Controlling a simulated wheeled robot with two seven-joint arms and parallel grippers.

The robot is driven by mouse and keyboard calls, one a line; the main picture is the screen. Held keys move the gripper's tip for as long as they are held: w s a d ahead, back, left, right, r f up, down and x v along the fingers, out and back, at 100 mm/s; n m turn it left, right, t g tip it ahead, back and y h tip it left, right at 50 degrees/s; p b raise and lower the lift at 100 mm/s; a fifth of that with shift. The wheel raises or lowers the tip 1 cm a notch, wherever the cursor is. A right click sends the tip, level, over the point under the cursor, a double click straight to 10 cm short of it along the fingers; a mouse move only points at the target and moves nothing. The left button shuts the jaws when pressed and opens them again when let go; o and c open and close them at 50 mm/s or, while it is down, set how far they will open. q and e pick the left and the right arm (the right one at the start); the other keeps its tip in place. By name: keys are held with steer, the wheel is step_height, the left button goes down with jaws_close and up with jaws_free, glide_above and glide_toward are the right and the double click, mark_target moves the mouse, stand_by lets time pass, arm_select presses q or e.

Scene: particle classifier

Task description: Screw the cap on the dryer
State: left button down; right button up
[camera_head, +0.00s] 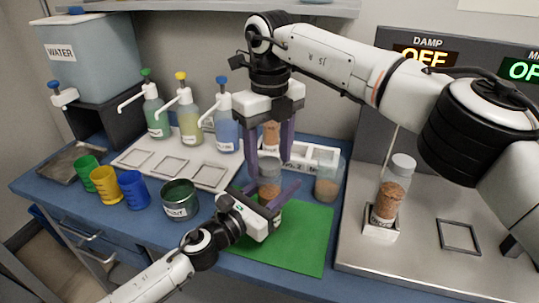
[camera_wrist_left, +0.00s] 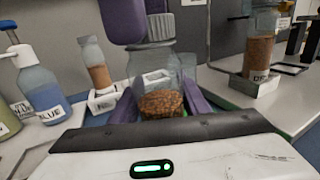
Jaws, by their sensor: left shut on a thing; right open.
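A clear jar (camera_head: 268,184) with brown grains stands over the green mat (camera_head: 303,240). It also shows in the left wrist view (camera_wrist_left: 160,102). My left gripper (camera_head: 272,203) is shut around the jar's lower part. A grey ribbed cap (camera_wrist_left: 161,27) sits at the jar's mouth; I cannot tell how tightly it is seated. My right gripper (camera_head: 270,160) points down from above and is open. Its purple fingers are either side of the jar's top and partly hide the cap in the head view.
A capped jar of brown grains (camera_head: 391,188) stands in a white holder on the grey right-hand surface. Another jar (camera_head: 328,181) stands behind the mat. Pump bottles (camera_head: 188,112), coloured cups (camera_head: 105,181) and a dark green pot (camera_head: 180,200) are at left. The mat's right part is clear.

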mark_target(261, 200)
step_height(261, 200, up, 8)
steer(key=shift+f, duration=0.25)
arm_select(q)
steer(key=c, duration=0.9)
jaws_free()
steer(key=v, duration=0.9)
steer(key=shift+w+f, duration=0.1)
steer(key=shift+f, duration=0.05)
arm_select(e)
steer(key=shift+f, duration=0.25)
arm_select(q)
steer(key=shift+s+a+b, duration=0.3)
steer(key=shift+s+a, duration=0.15)
steer(key=shift+s, duration=0.1)
arm_select(e)
steer(key=shift+f, duration=0.1)
